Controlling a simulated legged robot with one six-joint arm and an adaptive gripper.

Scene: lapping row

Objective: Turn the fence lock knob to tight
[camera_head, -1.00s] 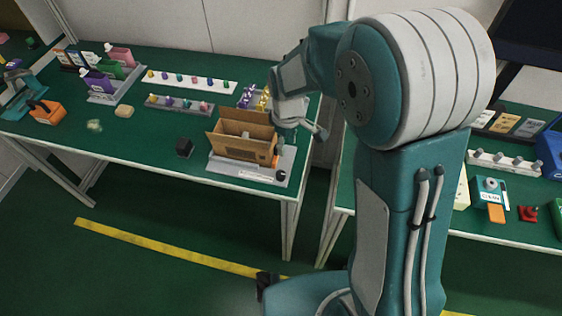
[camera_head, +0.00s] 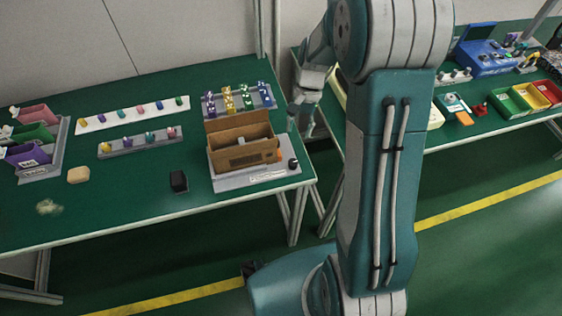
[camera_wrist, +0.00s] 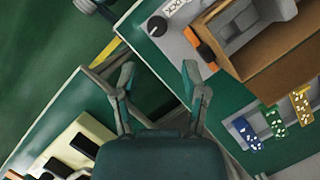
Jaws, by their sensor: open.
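A black round knob (camera_head: 293,163) with a light mark sits at the right front corner of a grey base plate (camera_head: 228,182). It looks like the fence lock knob. An open brown cardboard box (camera_head: 238,154) stands on the plate, with an orange part (camera_head: 280,156) beside the knob. My gripper (camera_head: 304,128) is to the right of the box, near the table's right edge. In the wrist view my gripper (camera_wrist: 158,72) is open and empty, and the knob (camera_wrist: 157,26) lies beyond the fingertips, apart from them. I cannot read the knob's setting.
Small coloured pieces (camera_head: 238,98) stand on a rack behind the box. A small black block (camera_head: 179,181) lies to its left. A gap separates this table from the right table, which holds coloured bins (camera_head: 509,104) and other devices.

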